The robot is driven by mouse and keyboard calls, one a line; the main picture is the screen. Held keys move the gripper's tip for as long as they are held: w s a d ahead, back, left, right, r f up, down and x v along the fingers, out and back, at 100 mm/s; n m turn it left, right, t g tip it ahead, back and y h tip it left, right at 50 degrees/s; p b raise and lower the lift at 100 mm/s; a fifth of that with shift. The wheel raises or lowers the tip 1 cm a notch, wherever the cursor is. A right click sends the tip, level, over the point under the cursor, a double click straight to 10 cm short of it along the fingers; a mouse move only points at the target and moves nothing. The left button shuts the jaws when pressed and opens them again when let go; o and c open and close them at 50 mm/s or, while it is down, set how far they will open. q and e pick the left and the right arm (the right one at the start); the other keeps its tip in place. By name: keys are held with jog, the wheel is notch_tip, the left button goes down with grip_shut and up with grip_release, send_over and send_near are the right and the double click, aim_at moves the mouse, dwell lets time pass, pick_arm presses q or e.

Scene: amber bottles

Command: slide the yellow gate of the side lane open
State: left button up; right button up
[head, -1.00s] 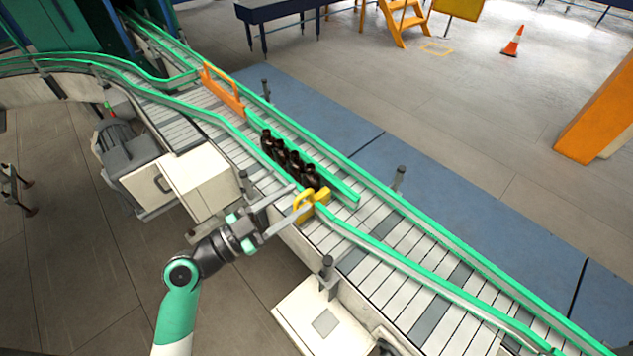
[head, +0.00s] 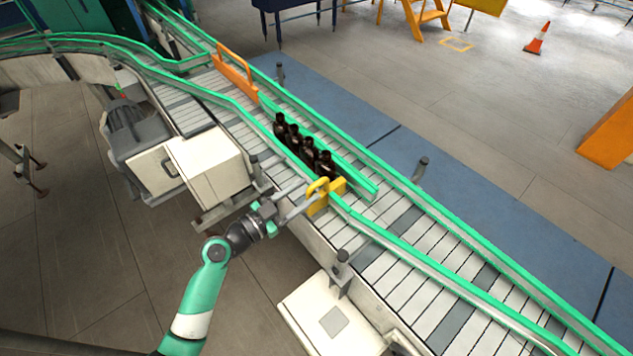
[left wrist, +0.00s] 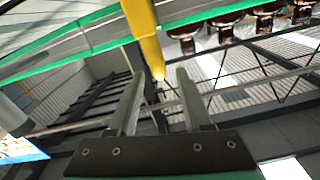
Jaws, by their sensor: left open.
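The yellow gate (head: 338,186), with its looped handle, stands across the side lane at the front end of a row of dark amber bottles (head: 307,152). My left gripper (head: 308,198) is open, on the near side of the gate handle. In the left wrist view, its two fingers (left wrist: 157,78) stand apart and a yellow bar of the gate (left wrist: 145,38) shows beyond and between their tips. I cannot tell whether they touch it. The bottles (left wrist: 235,20) show at the top right there. My right gripper is not in view.
Green rails (head: 440,262) line the conveyor. An orange gate (head: 236,74) stands farther up the lane. A pale box (head: 207,165) and a dark post (head: 342,262) stand on the near side. The conveyor rollers (head: 410,283) past the yellow gate are empty.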

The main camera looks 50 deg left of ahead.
aim_at(326, 190)
pick_arm(q)
jog(key=w, duration=0.4)
jog(key=shift+w+d, duration=0.1)
jog(key=shift+d, duration=0.05)
grip_shut()
dwell(1.2)
